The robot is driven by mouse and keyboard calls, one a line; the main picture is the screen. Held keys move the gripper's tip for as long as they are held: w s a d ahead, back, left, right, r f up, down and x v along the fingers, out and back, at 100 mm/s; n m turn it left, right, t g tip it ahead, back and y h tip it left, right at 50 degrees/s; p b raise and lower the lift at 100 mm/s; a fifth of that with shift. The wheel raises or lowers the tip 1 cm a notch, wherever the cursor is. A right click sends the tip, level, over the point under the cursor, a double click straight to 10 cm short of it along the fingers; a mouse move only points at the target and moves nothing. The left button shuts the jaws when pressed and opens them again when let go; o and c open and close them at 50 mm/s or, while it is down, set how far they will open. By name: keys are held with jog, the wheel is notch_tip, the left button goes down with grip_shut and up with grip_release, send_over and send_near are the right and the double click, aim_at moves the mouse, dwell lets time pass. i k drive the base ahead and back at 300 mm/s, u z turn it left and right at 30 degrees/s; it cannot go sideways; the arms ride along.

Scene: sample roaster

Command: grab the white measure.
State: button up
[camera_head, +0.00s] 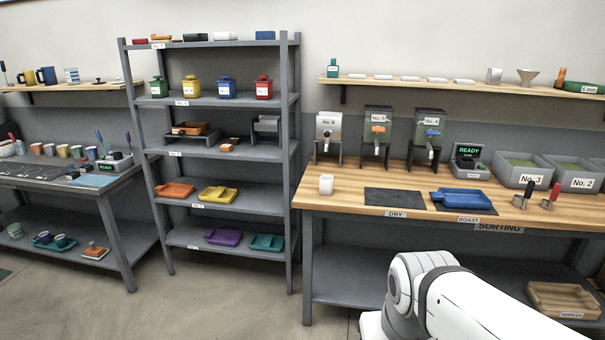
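A small white cup-like measure (326,185) stands on the left end of the wooden bench top (345,200), near its front edge. It is upright, with open bench around it. My white arm shows at the lower right, in front of the bench. My gripper is outside the picture, so its state and distance from the measure do not show.
A dark mat (394,201) labelled DRY lies right of the measure. A blue tray (462,199) sits on the ROAST mat. Several dispensers, including No. 5 (378,138), stand behind. A grey shelf rack (291,150) rises left of the bench.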

aim_at(326, 187)
jog(key=i, duration=1.45)
jog(key=u, duration=1.6)
jog(key=i, duration=1.9)
jog(key=z, duration=2.65)
